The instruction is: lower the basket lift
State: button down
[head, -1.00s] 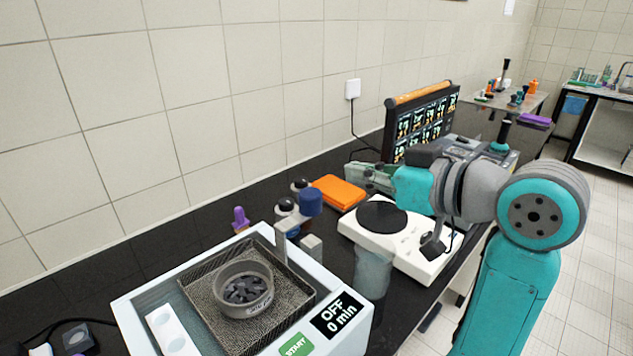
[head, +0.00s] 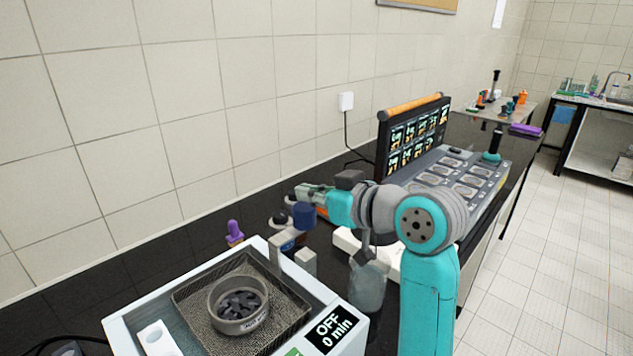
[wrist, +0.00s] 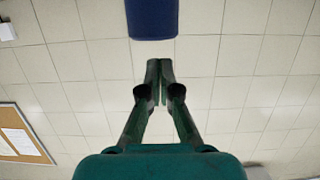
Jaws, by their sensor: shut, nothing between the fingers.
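The mesh basket (head: 190,308) sits in the open tank of a white bath (head: 125,325) at the lower left, with a grey round dish (head: 238,303) of dark parts in it. A grey lift arm (head: 287,240) rises at the basket's back right corner and carries a blue knob (head: 303,213). My gripper (head: 300,192) is shut and empty, just above and behind the knob in the head view. In the wrist view, my closed fingertips (wrist: 159,68) point at a blue block (wrist: 152,18), apparently the knob, with a small gap between them.
The bath's display (head: 334,328) reads OFF, 0 min. A purple-topped item (head: 235,232) stands behind the bath. A clear beaker (head: 368,285) and a white device (head: 345,240) stand to its right, below my arm. A sample panel (head: 415,135) stands further back.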

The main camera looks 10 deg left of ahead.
aim_at(311, 215)
jog(key=shift+f, duration=0.6)
notch_tip(311, 215, down, 8)
dwell(0.5)
notch_tip(311, 215, up, 5)
jog(key=shift+f, duration=0.1)
jog(key=v, duration=1)
jog(key=shift+f, duration=0.15)
